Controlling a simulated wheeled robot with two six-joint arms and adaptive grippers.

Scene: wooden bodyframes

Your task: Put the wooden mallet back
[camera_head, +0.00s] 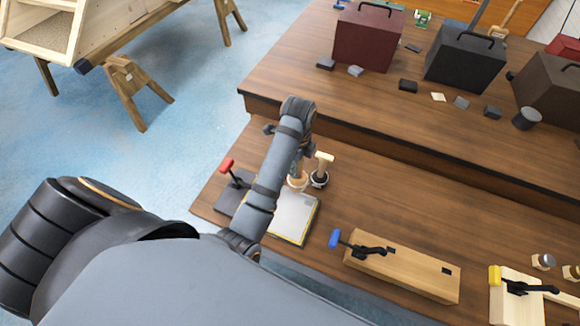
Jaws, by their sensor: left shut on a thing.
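My left gripper (302,152) comes in from the left and points down over the lower bench; my forearm hides part of it. It is shut on what looks like the wooden mallet (297,183), whose pale round wooden part shows just below the fingers. I cannot tell if the mallet touches the bench. Right beside it, a pale wooden-topped tool (323,160) stands upright in a dark round base (319,180). My right gripper is not in view.
A grey-white pad with a yellow edge (294,218) lies under my forearm. A red-handled clamp (227,166) stands left of it. A wooden block with a blue-handled clamp (405,275) lies to the right. The raised bench (300,75) behind carries dark boxes and small blocks.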

